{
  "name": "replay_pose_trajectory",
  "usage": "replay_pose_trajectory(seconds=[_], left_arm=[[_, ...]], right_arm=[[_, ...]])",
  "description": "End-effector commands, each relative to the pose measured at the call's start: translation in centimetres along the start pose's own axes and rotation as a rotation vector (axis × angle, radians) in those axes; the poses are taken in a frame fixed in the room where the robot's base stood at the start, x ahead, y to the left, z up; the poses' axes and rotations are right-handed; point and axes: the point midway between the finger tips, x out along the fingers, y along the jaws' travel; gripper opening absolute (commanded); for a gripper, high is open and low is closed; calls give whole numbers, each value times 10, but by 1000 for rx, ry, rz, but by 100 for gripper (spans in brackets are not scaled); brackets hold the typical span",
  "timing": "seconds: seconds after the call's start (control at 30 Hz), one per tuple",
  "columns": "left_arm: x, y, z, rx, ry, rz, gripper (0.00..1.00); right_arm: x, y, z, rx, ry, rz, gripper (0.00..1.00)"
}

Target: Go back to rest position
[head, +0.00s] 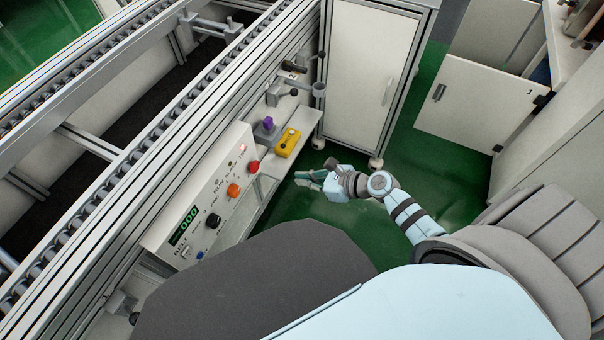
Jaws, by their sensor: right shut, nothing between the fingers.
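My right gripper (308,179) is shut and empty. It hangs over the green floor, to the right of the control panel (205,205) and just below the small side shelf, apart from both. My right arm (400,205) reaches in from the lower right, bent at the wrist. My left gripper and left arm are not in view.
The roller conveyor (95,105) runs along the left. The shelf holds a yellow box (287,143) and a purple item (268,123). A white wheeled cabinet (365,75) stands behind my gripper. An open cabinet door (475,105) is at right. Green floor (440,170) lies between them.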

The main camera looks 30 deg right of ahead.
Motion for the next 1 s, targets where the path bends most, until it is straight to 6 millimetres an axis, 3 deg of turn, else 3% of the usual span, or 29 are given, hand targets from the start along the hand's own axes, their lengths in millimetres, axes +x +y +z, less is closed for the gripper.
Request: replay_pose_trajectory(seconds=[0.33,0.4,0.47,0.57,0.63,0.7,0.77,0.8,0.9,1.0], left_arm=[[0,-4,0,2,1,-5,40],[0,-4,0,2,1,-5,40],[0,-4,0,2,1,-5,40],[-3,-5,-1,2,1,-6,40],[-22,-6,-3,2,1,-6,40],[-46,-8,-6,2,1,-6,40],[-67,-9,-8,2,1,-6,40],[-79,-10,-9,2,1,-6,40],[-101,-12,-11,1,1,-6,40],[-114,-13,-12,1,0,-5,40]], right_arm=[[1,0,0,-18,0,1,0],[1,-2,1,-111,-1,-10,0],[0,-12,-9,-310,36,-46,0],[-8,-38,-81,-885,294,-81,0],[-35,-36,-150,-1378,555,61,0],[-74,-8,-212,-1833,731,367,0],[-109,31,-251,-2130,760,672,0],[-131,60,-270,-2265,727,855,0],[-172,126,-297,-2380,610,1132,0],[-195,167,-304,-2342,546,1216,0]])
